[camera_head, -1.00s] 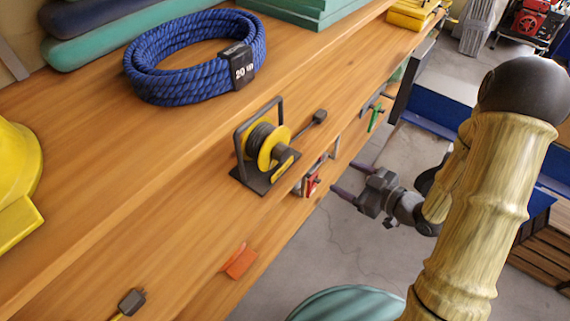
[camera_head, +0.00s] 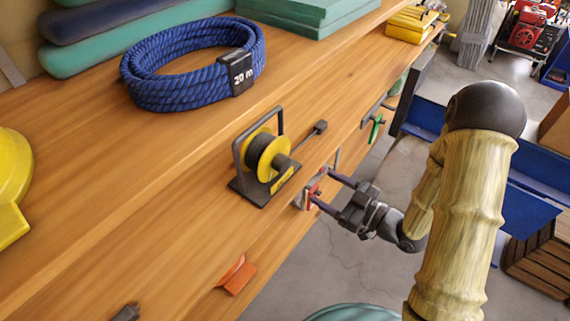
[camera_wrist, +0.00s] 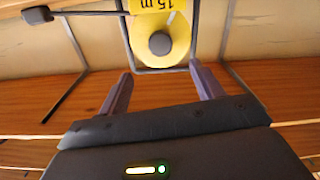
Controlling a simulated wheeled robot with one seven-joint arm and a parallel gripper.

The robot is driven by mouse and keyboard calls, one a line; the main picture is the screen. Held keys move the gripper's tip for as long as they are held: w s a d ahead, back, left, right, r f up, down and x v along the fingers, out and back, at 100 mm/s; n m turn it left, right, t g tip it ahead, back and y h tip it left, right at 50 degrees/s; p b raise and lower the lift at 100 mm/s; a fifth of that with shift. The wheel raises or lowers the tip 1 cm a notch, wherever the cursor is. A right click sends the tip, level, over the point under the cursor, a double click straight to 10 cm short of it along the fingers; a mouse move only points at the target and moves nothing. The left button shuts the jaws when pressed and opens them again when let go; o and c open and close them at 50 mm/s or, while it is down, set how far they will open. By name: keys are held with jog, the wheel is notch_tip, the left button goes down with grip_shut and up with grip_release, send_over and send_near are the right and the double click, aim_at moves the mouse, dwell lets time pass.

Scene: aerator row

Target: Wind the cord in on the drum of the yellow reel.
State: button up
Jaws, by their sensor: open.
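The yellow reel (camera_head: 266,155) stands upright in a dark frame on the wooden bench, with dark cord wound on its drum. A short length of cord runs from it to a dark plug (camera_head: 320,127) on the bench. My gripper (camera_head: 321,186) is open and empty, right of the reel at the bench edge. In the wrist view the reel's yellow face (camera_wrist: 178,42), with a grey hub and a "15 m" label, lies just beyond and between the fingers of my gripper (camera_wrist: 160,77). The fingers look apart from the reel. The plug (camera_wrist: 37,14) is at upper left there.
A red clamp (camera_head: 313,186) at the bench edge is close to my fingers. A green-handled clamp (camera_head: 376,128) is farther along. A blue rope coil (camera_head: 190,65) lies behind the reel. An orange piece (camera_head: 237,275) sits near the front edge.

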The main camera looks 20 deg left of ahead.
aim_at(286, 166)
jog(key=p+x, duration=0.1)
jog(key=x, duration=1.2)
jog(key=shift+a, duration=0.15)
jog(key=c, duration=1)
